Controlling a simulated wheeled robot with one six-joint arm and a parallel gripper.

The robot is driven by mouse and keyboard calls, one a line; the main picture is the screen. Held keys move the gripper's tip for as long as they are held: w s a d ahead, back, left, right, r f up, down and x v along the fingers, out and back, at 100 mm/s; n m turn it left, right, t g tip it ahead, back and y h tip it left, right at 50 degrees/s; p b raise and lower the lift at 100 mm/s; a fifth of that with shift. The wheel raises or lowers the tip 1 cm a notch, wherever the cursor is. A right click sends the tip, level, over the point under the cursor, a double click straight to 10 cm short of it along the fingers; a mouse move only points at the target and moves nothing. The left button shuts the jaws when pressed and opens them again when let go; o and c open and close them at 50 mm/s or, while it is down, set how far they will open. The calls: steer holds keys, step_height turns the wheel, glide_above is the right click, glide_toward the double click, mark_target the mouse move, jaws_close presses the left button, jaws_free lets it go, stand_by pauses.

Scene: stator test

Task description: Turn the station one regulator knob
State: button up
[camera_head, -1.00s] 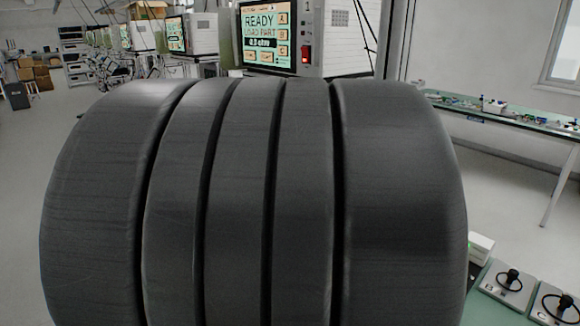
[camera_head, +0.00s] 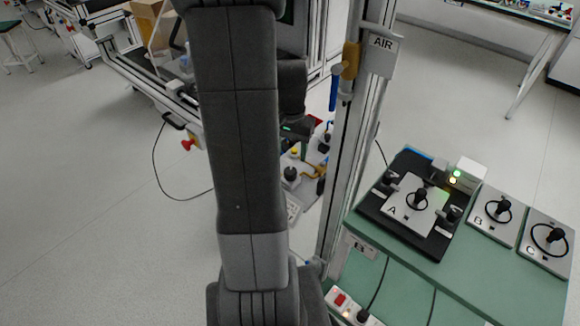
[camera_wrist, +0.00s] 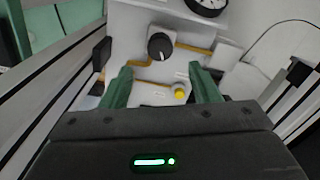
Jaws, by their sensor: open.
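A round black regulator knob (camera_wrist: 160,46) with a pale pointer mark shows in the wrist view, on a white panel with orange-yellow lines. My gripper (camera_wrist: 160,69) is open and empty, with its green fingers spread to either side below the knob in the picture. The knob appears just beyond the fingertips, and I see no contact. In the head view my gripper is mostly hidden behind my own arm, and I cannot tell which small dark part there is the knob.
A round gauge (camera_wrist: 207,5) sits above the knob and a yellow button (camera_wrist: 180,93) below it. In the head view a metal post (camera_head: 345,150) with an AIR sign (camera_head: 383,44) stands right of my arm. A green table (camera_head: 490,278) holds plates marked A, B and C.

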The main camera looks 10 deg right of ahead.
mark_target(290, 170)
step_height(290, 170, down, 8)
steer(key=shift+r, duration=0.1)
stand_by(0.4)
steer(key=c, duration=1)
